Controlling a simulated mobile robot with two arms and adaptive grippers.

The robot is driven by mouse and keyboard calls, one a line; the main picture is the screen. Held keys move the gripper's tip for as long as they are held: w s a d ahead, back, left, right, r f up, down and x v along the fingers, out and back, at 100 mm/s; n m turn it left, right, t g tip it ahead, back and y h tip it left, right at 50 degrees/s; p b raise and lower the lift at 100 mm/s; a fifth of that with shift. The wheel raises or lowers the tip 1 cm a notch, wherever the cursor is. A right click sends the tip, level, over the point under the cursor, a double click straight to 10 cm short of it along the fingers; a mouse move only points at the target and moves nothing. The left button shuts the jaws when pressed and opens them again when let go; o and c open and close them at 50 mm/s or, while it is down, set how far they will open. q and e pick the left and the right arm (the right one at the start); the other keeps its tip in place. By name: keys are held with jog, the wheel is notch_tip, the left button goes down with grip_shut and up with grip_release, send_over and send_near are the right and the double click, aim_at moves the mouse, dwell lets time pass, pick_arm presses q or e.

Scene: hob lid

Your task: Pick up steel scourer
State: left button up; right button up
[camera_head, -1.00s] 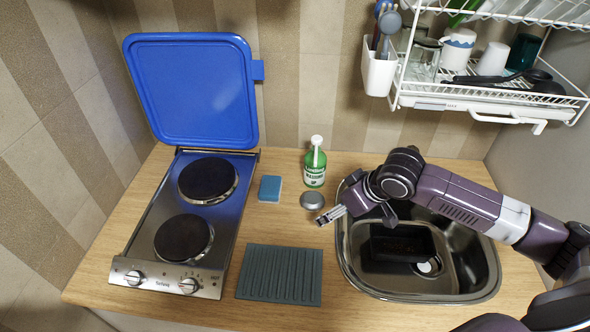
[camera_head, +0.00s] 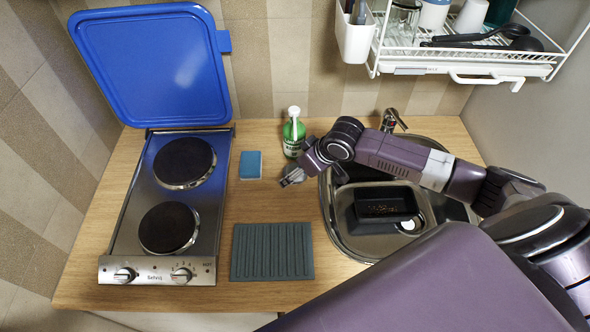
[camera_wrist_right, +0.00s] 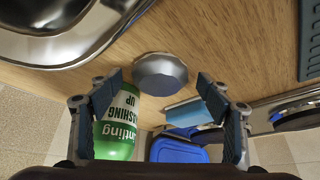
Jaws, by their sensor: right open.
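The steel scourer is a grey, round, faceted lump; in the right wrist view the steel scourer (camera_wrist_right: 160,72) sits on the wooden counter, centred ahead of the fingers. In the head view it is partly hidden behind my right gripper (camera_head: 291,179), beside the green bottle. The right gripper is open and empty, with its fingers on either side of the scourer as seen in the wrist view (camera_wrist_right: 160,84). No contact with the scourer is visible. My left gripper is not in view.
A green washing-up bottle (camera_head: 293,138) stands close by the right gripper. A blue sponge (camera_head: 250,165) lies left of it. A ribbed grey mat (camera_head: 272,251), a hob (camera_head: 180,270) with raised blue lid (camera_head: 153,65), and a sink (camera_head: 350,242) with a black tub (camera_head: 383,208) surround it.

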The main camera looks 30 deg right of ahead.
jog(key=shift+w+f, duration=0.1)
jog(key=shift+f, duration=0.1)
jog(key=shift+c, duration=0.6)
jog(key=c, duration=0.9)
notch_tip(320, 180, up, 9)
jog(key=shift+r+b, duration=0.1)
jog(key=shift+b, duration=1.05)
jog(key=shift+r, duration=0.45)
